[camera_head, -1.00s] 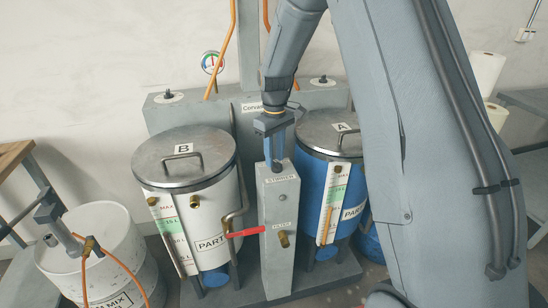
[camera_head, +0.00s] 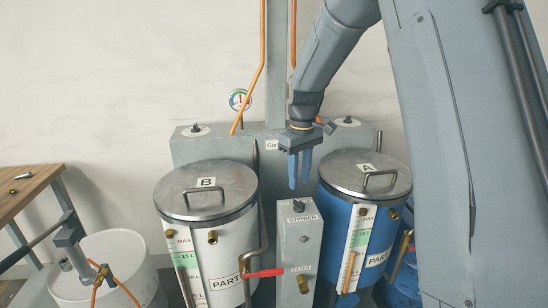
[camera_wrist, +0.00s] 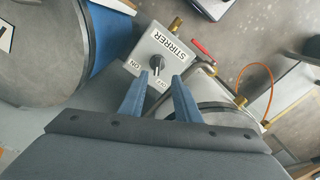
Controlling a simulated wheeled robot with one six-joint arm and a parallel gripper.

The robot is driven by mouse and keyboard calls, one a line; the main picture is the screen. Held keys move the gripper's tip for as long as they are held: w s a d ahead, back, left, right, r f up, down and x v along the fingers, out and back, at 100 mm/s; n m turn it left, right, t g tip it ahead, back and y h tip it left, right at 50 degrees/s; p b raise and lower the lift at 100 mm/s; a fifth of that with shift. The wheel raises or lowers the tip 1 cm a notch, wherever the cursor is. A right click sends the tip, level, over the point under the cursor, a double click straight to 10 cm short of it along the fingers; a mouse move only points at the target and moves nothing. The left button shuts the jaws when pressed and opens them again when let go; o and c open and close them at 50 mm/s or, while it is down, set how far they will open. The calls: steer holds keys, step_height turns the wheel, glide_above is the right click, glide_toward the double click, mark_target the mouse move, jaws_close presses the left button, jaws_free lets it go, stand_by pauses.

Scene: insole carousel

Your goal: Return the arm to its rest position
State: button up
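My gripper (camera_head: 299,186) hangs pointing down above and behind the top of the grey box labelled STIRRER (camera_head: 299,235), between the two lidded tanks. Its two blue fingers stand apart with nothing between them. In the wrist view, my gripper (camera_wrist: 162,78) also shows an empty gap. The stirrer box (camera_wrist: 152,45) lies beyond the fingertips there, with its black knob (camera_wrist: 156,63) and ON label in sight. My arm rises from the gripper toward the upper right of the head view.
White tank B (camera_head: 207,190) stands left of the box and blue tank A (camera_head: 365,175) right. A red-handled valve (camera_head: 265,273) projects at the box's left. A white mixing drum (camera_head: 125,255) and a wooden table (camera_head: 30,185) are at left. A grey column (camera_head: 277,70) rises behind.

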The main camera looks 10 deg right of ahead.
steer(key=s+f+m, duration=0.2)
steer(key=s+m, duration=0.1)
steer(key=s, duration=0.9)
steer(key=s+f+m+t, duration=0.1)
steer(key=s+f+m, duration=0.1)
steer(key=s, duration=1.1)
steer(key=shift+f+m, duration=0.15)
steer(key=shift+m, duration=0.25)
